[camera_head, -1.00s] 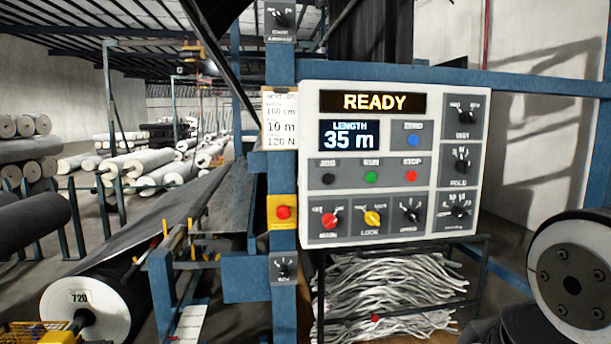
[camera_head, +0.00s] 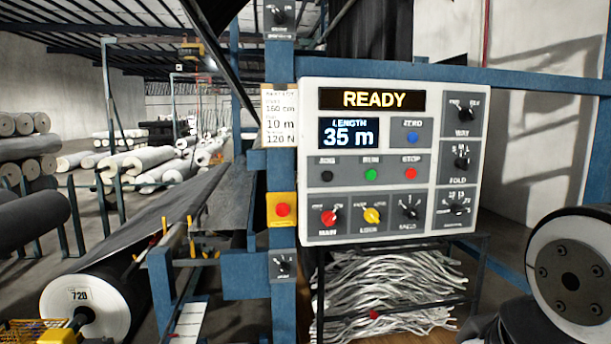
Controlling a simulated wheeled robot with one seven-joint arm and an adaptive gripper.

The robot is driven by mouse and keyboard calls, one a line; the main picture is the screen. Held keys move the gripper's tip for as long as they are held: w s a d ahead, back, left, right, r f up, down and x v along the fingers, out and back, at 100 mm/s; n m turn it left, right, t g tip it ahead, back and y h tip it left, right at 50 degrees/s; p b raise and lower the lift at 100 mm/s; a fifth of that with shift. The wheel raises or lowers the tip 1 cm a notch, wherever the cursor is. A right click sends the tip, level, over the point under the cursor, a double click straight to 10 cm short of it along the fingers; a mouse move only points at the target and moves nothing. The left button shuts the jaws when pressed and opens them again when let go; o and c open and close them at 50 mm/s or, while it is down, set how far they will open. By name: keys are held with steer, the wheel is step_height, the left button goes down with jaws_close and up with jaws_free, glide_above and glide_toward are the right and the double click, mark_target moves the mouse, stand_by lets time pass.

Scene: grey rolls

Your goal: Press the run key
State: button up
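The control panel (camera_head: 312,160) is a white box facing me in the middle right of the head view. Its run key (camera_head: 371,175) is a small round green button in the middle row, under a blurred label. A black button (camera_head: 327,176) sits to its left and the red stop key (camera_head: 411,174) to its right. The upper display (camera_head: 371,99) reads READY in yellow. The length display (camera_head: 349,133) reads 35 m. Nothing covers the run key. My gripper is not in view.
Below the keys are red (camera_head: 328,218) and yellow (camera_head: 372,215) knobs. A red button on a yellow box (camera_head: 282,210) is on the blue post to the left. A rack of white strips (camera_head: 385,290) stands below the panel. A dark roll marked 720 (camera_head: 110,295) lies lower left.

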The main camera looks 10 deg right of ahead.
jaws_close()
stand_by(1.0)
